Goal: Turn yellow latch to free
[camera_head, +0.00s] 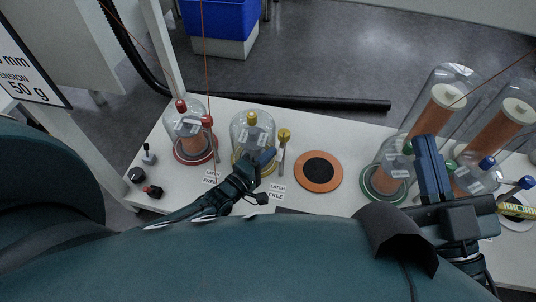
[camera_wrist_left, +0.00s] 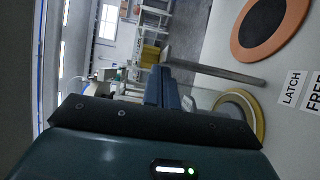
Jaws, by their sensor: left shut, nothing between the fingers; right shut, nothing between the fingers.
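The yellow latch (camera_head: 284,137) is a grey post with a yellow knob, standing upright at the right side of a clear dome (camera_head: 240,132) with a yellow base ring. In the left wrist view the post (camera_wrist_left: 215,70) runs across the upper middle, and the yellow base ring (camera_wrist_left: 257,108) lies below it. My left gripper (camera_head: 267,157) is shut and empty, in front of the dome and just left of the latch in the head view. Its blue fingers also show in the left wrist view (camera_wrist_left: 162,86). My right gripper (camera_head: 428,150) is shut and empty, by the green-ringed dome.
A red-ringed dome (camera_head: 186,125) stands at the left. An orange disc with a black centre (camera_head: 319,171) lies right of the latch. Tall clear domes (camera_head: 447,90) with copper coils stand at the right. "LATCH FREE" labels (camera_head: 277,191) lie on the white table.

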